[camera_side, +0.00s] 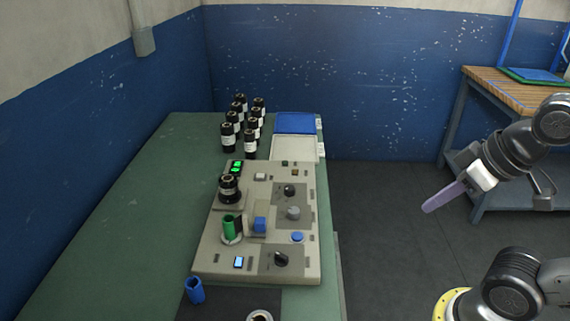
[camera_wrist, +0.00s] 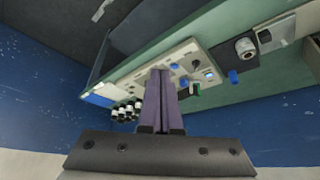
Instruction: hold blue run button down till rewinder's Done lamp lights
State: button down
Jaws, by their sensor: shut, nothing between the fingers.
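The rewinder (camera_side: 210,257) is a beige panel on the green bench; it also shows beyond my fingers in the wrist view (camera_wrist: 184,50). The round blue run button (camera_side: 297,237) is on its right side, with nothing touching it. A green core (camera_side: 229,225) stands at the left beside a blue block (camera_side: 261,223). A black roll (camera_side: 229,190) sits behind them. A small screen (camera_side: 239,262) glows blue-white. Green indicators (camera_side: 236,167) glow at the back left. Small lamps at the back right look dark; I cannot read which is Done. My gripper (camera_side: 428,208) has purple fingers, shut and empty, right of the bench, clear of the panel.
Several black rolls with white labels (camera_side: 228,138) stand behind the panel, next to a blue-and-white tray (camera_side: 294,149). A loose blue core (camera_side: 194,290) stands at the front left. A wooden-topped bench (camera_side: 500,90) is at the back right. Space between my gripper and the panel looks clear.

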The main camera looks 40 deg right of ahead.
dwell(0.4)
jog(key=w+a+r+n+t+y, duration=0.25)
jog(key=w+r+n+t, duration=0.2)
jog(key=w, duration=0.55)
jog(key=n+h, duration=0.3)
jog(key=n, duration=0.1)
send_over(301, 237)
notch_tip(301, 237, down, 16)
jog(key=shift+g, duration=0.45)
jog(key=shift+s+f, duration=0.1)
jog(key=shift+f, duration=0.05)
jog(key=shift+f, duration=4.35)
